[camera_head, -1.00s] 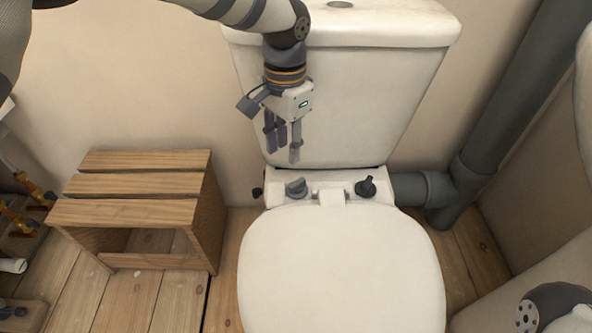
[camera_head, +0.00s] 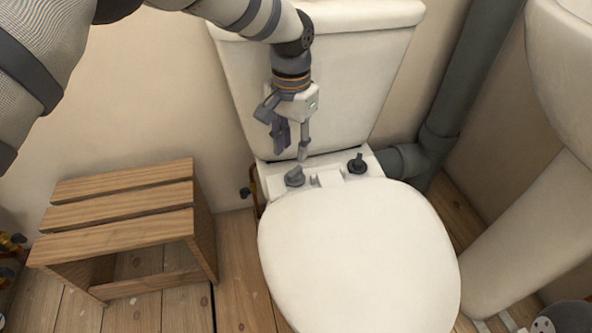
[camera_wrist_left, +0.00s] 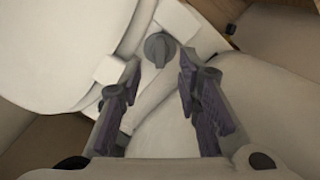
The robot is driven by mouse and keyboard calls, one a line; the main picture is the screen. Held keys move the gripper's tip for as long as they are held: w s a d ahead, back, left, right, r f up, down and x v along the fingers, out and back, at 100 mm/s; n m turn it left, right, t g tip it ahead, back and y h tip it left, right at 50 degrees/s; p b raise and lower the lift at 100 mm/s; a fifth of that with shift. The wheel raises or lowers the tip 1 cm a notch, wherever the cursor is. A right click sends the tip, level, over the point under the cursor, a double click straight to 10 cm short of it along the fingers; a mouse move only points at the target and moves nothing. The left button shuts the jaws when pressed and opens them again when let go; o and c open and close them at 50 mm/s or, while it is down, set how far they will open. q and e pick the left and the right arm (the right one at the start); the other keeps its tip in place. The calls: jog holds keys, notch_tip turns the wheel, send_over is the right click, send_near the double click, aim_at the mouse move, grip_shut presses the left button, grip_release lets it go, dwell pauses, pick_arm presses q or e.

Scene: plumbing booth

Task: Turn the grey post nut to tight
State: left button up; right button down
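The grey post nut (camera_head: 295,176) sits on the white ledge behind the toilet seat, at its left end. It also shows in the left wrist view (camera_wrist_left: 158,47), just beyond the space between my fingertips. A darker post nut (camera_head: 357,163) sits at the ledge's right end. My left gripper (camera_head: 292,150) points down in front of the cistern, just above the grey nut. Its fingers (camera_wrist_left: 158,75) are spread apart with nothing between them, and they do not appear to touch the nut. My right gripper's fingers are not in view.
The white toilet seat lid (camera_head: 360,255) is down in front of the ledge. The cistern (camera_head: 350,85) stands close behind my left gripper. A slatted wooden stool (camera_head: 115,240) is at left. A grey pipe (camera_head: 455,100) and a white basin (camera_head: 555,130) are at right.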

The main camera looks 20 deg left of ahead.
aim_at(293, 173)
pick_arm(q)
notch_tip(293, 173, down, 8)
jog(key=shift+r+b, duration=0.2)
jog(key=shift+b, duration=0.85)
jog(key=shift+r, duration=0.1)
grip_shut()
